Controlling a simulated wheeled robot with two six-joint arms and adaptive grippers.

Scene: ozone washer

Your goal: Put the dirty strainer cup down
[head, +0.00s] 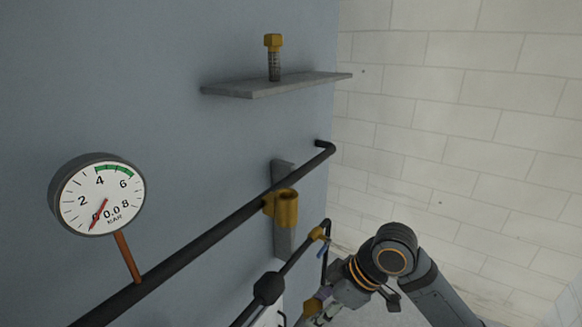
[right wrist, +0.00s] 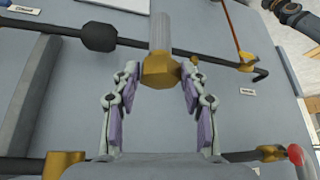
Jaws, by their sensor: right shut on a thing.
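My right gripper (head: 328,297) is low in the head view, in front of the wall panel. In the right wrist view its two fingers (right wrist: 160,82) are shut on the brass hex head of the dirty strainer cup (right wrist: 159,68). The cup's grey cylindrical part points away from the palm, up in that picture. In the head view only a small brass part of the held cup (head: 313,307) shows. A second strainer cup (head: 274,58), with a brass hex cap and a mesh body, stands upright on the grey shelf (head: 250,90). My left gripper is not in view.
A brass socket (head: 287,208) sits on the dark pipe (head: 215,238) above my gripper. A pressure gauge (head: 98,195) stands off the pipe at left, its needle near zero. A lower pipe with a black fitting (head: 269,288) runs near my gripper. The shelf has bare room beside its cup.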

